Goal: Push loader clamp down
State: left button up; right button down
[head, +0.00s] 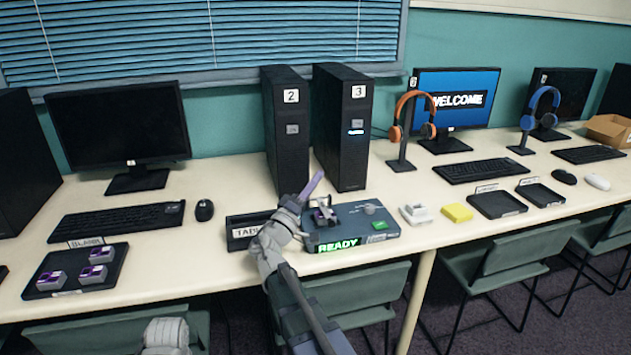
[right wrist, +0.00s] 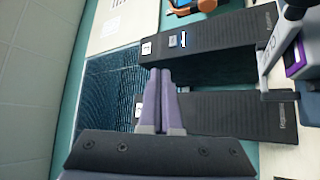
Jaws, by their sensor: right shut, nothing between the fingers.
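The loader (head: 384,240) is a flat grey-blue box near the table's front edge, with a lit green READY display (head: 338,246) and a green button. A small grey and purple block (head: 325,218) sits on its left part, beside the metal clamp parts. In the right wrist view a grey clamp arm (right wrist: 280,65) shows at the right edge, next to the purple-striped block (right wrist: 298,68). My left gripper is out of view.
Black towers 2 (head: 288,130) and 3 (head: 342,125) stand just behind. A dark tray (head: 240,243) is left of the loader, partly behind my right arm. A BLANK tray (head: 45,287) holds purple blocks. White and yellow pieces (head: 457,212) lie to the right.

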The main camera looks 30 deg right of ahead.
jog(key=w+a+f+b, duration=0.2)
jog(key=a+f+b, duration=0.2)
jog(key=a, duration=0.4)
jog(key=shift+w+b, duration=0.3)
jog(key=shift+w, duration=0.1)
jog(key=shift+s+f, duration=0.1)
dwell(0.4)
